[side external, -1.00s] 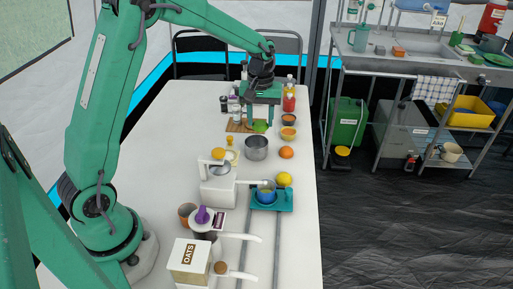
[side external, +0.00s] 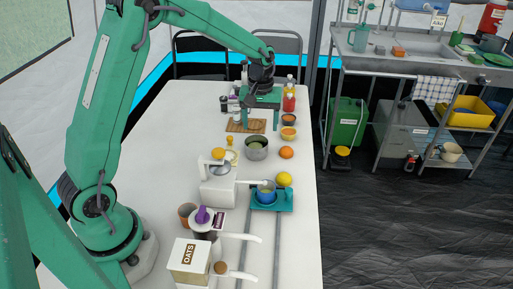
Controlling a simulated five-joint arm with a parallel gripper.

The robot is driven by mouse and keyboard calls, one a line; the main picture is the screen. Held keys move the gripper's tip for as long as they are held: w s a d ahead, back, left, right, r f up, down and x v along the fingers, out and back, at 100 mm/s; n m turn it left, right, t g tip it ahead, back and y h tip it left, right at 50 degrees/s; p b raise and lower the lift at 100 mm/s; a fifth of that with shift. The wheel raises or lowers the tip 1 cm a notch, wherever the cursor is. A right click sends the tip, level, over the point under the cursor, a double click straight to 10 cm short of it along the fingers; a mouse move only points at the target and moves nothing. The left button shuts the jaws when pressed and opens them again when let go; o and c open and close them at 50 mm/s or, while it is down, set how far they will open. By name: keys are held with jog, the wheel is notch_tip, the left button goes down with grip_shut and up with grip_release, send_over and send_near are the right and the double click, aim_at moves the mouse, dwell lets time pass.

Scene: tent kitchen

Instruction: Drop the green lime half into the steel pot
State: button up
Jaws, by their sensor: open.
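The steel pot (side external: 257,156) stands upright on the white table, in front of the wooden board (side external: 235,127). A pale green shape, which looks like the lime half (side external: 256,145), shows inside the pot; its details are too small to make out. My gripper (side external: 261,126) is open and empty, fingers pointing down, over the far side of the pot at the board's right part. It does not appear to touch the pot. No green lime shows on the board.
An orange (side external: 286,152) and small bowls (side external: 288,133) stand right of the pot. Bottles (side external: 289,102) crowd behind the gripper. A white appliance (side external: 217,185) and a blue pot on a teal stand (side external: 266,195) are nearer. The table's left side is clear.

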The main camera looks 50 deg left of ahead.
jog(key=shift+r, duration=0.1)
notch_tip(320, 180, up, 8)
jog(key=shift+f, duration=0.2)
dwell(0.3)
dwell(0.4)
jog(key=s+d+r+m+t, duration=0.35)
jog(key=s+r, duration=0.45)
jog(key=s, duration=0.4)
jog(key=s+d+f+m+t, duration=0.1)
jog(key=s+m, duration=0.4)
jog(key=s, duration=0.8)
jog(key=shift+d+f+t, duration=0.35)
jog(key=shift+d+t, duration=0.2)
jog(key=shift+d, duration=0.55)
jog(key=shift+m, duration=0.25)
